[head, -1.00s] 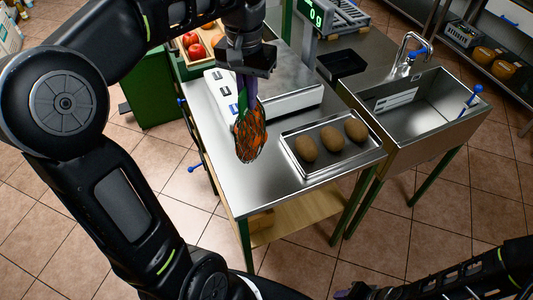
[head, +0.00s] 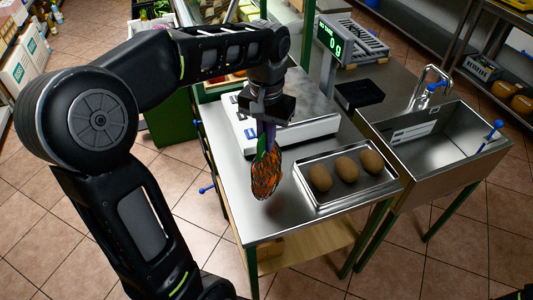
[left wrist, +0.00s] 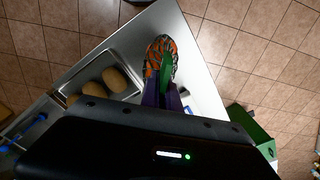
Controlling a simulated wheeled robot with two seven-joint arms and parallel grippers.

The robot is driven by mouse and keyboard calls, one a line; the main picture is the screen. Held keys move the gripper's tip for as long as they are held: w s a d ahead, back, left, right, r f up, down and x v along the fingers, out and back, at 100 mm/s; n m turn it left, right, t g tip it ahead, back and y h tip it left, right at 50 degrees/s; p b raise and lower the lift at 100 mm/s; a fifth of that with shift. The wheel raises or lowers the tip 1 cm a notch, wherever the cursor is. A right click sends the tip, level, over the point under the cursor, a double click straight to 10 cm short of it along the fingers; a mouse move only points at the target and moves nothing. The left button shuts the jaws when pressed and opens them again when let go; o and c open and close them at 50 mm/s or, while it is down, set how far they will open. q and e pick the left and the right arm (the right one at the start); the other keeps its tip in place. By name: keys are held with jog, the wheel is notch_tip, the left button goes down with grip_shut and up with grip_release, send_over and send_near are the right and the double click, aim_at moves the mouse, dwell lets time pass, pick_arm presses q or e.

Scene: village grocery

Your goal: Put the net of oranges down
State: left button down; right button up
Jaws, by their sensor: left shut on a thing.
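The net of oranges (head: 266,178) is an orange bundle in dark mesh with a green top. It hangs below my left gripper (head: 266,140), which is shut on its green top. The net is over the left part of the steel table (head: 235,211), in front of the scale and left of the metal tray. A reddish reflection shows on the steel below it. I cannot tell for sure whether its bottom touches the steel. In the left wrist view the net (left wrist: 161,54) shows beyond the purple fingers (left wrist: 162,94), near the table edge. My right gripper is not in view.
A metal tray (head: 326,204) with brown potato-like items (head: 346,169) lies right of the net. A white scale (head: 240,124) with a steel plate stands behind, its display reading 0 g. A sink (head: 459,135) adjoins at right. Bare steel lies at the table's front left.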

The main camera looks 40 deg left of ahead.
aim_at(267, 162)
pick_arm(q)
jog(key=shift+f, duration=0.15)
notch_tip(267, 162, down, 3)
jog(key=shift+r, duration=0.1)
jog(key=shift+f, duration=0.35)
jog(key=shift+f, duration=0.1)
jog(key=c, duration=1.6)
grip_release()
